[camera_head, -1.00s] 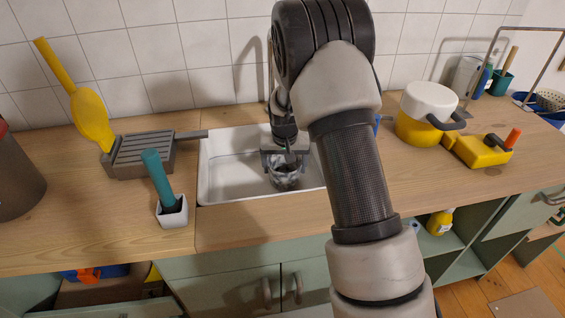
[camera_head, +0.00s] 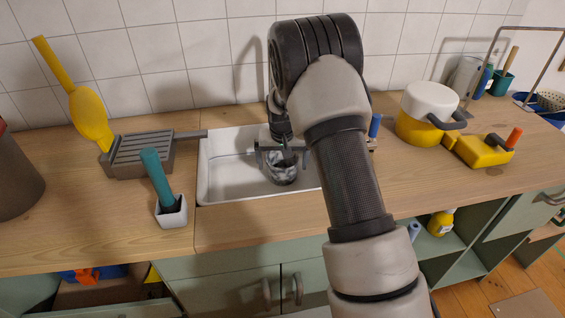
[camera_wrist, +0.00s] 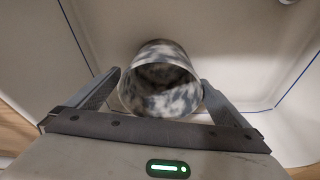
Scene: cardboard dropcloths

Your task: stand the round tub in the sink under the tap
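The round tub (camera_head: 283,172), mottled grey and white, is in the white sink basin (camera_head: 228,187), below my gripper (camera_head: 282,155). In the wrist view the tub (camera_wrist: 160,97) looks blurred, with its mouth toward the camera and its far side wall showing, so it appears tilted relative to that view. My gripper (camera_wrist: 161,80) is spread wide, one finger at each side of the tub. The fingers look open, close beside the wall; contact is hard to judge. Whether the tub's base rests on the sink floor is hidden. The tap is not clearly visible; my arm covers that area.
Left of the sink are a grey ribbed rack (camera_head: 140,154), a yellow scoop (camera_head: 90,118) and a white pot with a teal-handled brush (camera_head: 172,212). On the right stand a yellow-and-white pot (camera_head: 428,112) and a yellow block-like item (camera_head: 480,150). The sink's left part is clear.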

